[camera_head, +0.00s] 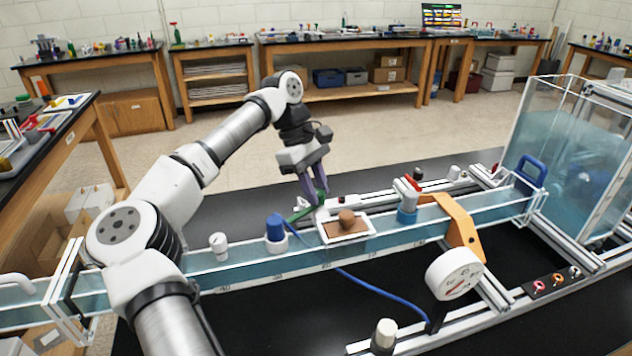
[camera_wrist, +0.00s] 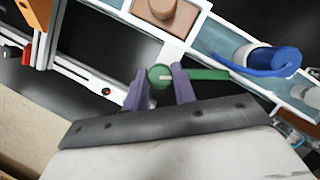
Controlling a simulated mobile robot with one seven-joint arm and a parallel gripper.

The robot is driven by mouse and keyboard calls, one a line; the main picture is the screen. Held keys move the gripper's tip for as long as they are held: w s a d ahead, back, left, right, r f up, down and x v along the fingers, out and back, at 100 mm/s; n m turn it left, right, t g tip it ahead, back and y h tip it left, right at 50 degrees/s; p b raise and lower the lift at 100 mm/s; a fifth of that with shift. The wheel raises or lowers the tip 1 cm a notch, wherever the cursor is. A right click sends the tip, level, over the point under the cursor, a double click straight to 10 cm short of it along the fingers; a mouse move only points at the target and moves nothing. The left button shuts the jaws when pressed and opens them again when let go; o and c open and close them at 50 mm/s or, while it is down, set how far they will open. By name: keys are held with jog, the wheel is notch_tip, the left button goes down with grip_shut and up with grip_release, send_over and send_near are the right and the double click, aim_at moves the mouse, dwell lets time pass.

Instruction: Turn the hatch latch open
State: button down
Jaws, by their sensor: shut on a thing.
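The green latch (camera_wrist: 207,74) has a round hub and a flat lever pointing right in the wrist view. In the head view its green lever (camera_head: 299,215) sticks out to the left below my gripper, beside the hatch. The hatch is a white-framed brown panel (camera_head: 336,229) with a brown knob (camera_head: 347,217) on top of the channel; part of it shows at the top of the wrist view (camera_wrist: 187,28). My gripper (camera_head: 314,196) points down with its purple fingers shut on the latch's round hub, one finger on each side (camera_wrist: 160,82).
A blue-capped fitting (camera_head: 275,228) with a blue hose stands left of the hatch. A round gauge (camera_head: 455,274) is in front. The dark bench behind the channel is mostly clear.

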jog(key=m+g+y+p, duration=0.1)
jog(key=m, duration=0.4)
jog(key=shift+w+d, duration=0.1)
jog(key=shift+w, duration=0.05)
jog(key=shift+y, duration=0.3)
dwell(0.3)
jog(key=c, duration=1.1)
grip_release()
jog(key=shift+c, duration=0.2)
jog(key=v, duration=1.2)
jog(key=shift+w, duration=0.25)
